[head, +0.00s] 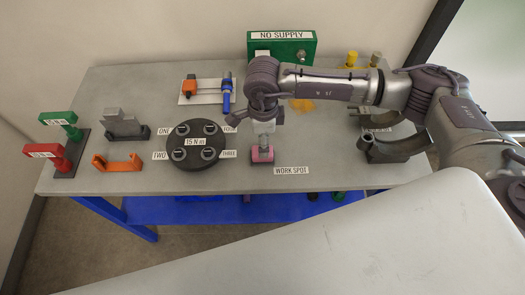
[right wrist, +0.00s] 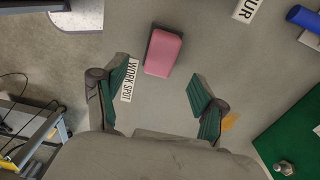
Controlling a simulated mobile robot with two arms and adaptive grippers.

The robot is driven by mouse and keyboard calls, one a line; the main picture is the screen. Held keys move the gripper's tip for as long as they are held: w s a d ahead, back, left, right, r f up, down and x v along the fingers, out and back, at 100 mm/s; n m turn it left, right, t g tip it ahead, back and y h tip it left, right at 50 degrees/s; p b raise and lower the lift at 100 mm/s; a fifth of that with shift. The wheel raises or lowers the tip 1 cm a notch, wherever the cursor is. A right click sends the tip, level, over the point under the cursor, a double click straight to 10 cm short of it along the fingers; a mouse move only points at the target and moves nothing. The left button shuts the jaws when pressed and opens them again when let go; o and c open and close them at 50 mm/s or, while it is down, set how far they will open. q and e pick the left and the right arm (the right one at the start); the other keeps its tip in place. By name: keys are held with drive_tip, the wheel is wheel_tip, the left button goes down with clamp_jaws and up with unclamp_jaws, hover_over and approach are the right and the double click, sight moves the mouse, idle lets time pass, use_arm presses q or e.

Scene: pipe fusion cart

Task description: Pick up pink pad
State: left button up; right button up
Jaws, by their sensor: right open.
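The pink pad (right wrist: 163,53) is a small pink block with a dark edge, lying on the grey table in the right wrist view. In the head view the pink pad (head: 262,155) sits just left of the WORK SPOT label, partly hidden by a pale block-like shape over it. My right gripper (right wrist: 160,80) is open, its green-lined fingers spread and empty, with the pad beyond the fingertips. In the head view my right gripper (head: 258,122) hangs above and behind the pad, largely hidden by its wrist. My left gripper is not in view.
A dark round plate (head: 194,163) with several numbered posts stands to the left of the pad. A green NO SUPPLY box (head: 282,48) stands at the back. The WORK SPOT label (head: 292,170) is beside the pad. Curved grey clamps (head: 395,148) stand to the right. The front table strip is clear.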

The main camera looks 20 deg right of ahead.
drive_tip(key=shift+f, duration=0.65)
drive_tip(key=shift+f+p, duration=0.3)
drive_tip(key=shift+p, duration=0.1)
wheel_tip(320, 180, down, 4)
drive_tip(key=shift+w+a+r+p, duration=0.1)
drive_tip(key=shift+r+p, duration=0.05)
drive_tip(key=shift+p, duration=0.85)
drive_tip(key=shift+f, duration=0.55)
drive_tip(key=c, duration=1.2)
drive_tip(key=shift+c, duration=0.3)
drive_tip(key=shift+r, duration=0.1)
